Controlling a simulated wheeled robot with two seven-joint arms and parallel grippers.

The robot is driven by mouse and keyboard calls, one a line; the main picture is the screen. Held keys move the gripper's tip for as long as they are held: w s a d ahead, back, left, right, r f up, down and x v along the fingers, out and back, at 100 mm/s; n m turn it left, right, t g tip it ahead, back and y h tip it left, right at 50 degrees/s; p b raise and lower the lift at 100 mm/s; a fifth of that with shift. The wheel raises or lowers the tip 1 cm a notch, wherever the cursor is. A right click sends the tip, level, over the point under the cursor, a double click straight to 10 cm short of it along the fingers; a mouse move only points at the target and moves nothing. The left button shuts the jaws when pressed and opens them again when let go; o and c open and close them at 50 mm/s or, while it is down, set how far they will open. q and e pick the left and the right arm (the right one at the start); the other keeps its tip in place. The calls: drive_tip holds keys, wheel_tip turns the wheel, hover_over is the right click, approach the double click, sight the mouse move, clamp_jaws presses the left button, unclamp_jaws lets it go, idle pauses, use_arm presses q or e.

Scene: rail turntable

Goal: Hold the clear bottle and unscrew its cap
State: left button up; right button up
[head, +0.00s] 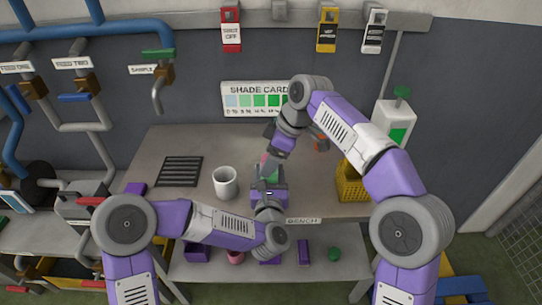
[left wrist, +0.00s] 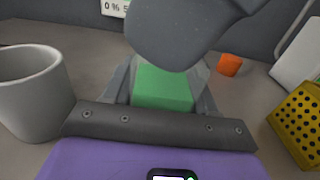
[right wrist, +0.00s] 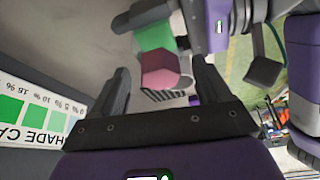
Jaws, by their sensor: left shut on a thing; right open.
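The clear bottle with green showing in it (head: 271,174) stands above the front middle of the bench. In the left wrist view the bottle (left wrist: 163,88) sits between the fingers of my left gripper (left wrist: 165,84), which is shut on it. The pink faceted cap (right wrist: 164,68) is on the bottle's end in the right wrist view. My right gripper (right wrist: 161,70) is open over the cap, with a finger on either side and a gap to each. In the head view my right gripper and arm hide most of the cap.
A white mug (head: 225,183) stands left of the bottle, close to my left gripper. A black slotted grate (head: 179,171) lies further left. A yellow basket (head: 350,185) and a white dispenser (head: 393,125) are on the right. A shade card (head: 254,99) hangs behind.

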drive_tip(key=m, duration=0.2)
drive_tip(key=m+t, duration=0.1)
drive_tip(key=shift+s+m+t, duration=0.15)
drive_tip(key=shift+m+t, duration=0.15)
drive_tip(key=shift+m, duration=0.1)
drive_tip(key=m, duration=0.2)
drive_tip(key=m+t+h, duration=0.1)
drive_tip(key=m, duration=0.1)
drive_tip(key=shift+s+a+h, duration=0.1)
drive_tip(key=shift+a+h, duration=0.05)
drive_tip(key=shift+h, duration=0.15)
drive_tip(key=m+t+h, duration=0.1)
drive_tip(key=m, duration=0.3)
drive_tip(key=shift+a, duration=0.15)
drive_tip(key=m+h, duration=0.1)
drive_tip(key=m, duration=0.3)
drive_tip(key=shift+h, duration=0.4)
drive_tip(key=c, duration=1.3)
drive_tip(key=n+y, duration=0.1)
drive_tip(key=n, duration=0.3)
drive_tip(key=shift+d+n+y, duration=0.2)
drive_tip(key=shift+n+y, duration=0.1)
drive_tip(key=shift+y, duration=0.1)
drive_tip(key=shift+c, duration=0.2)
drive_tip(key=shift+n, duration=0.7)
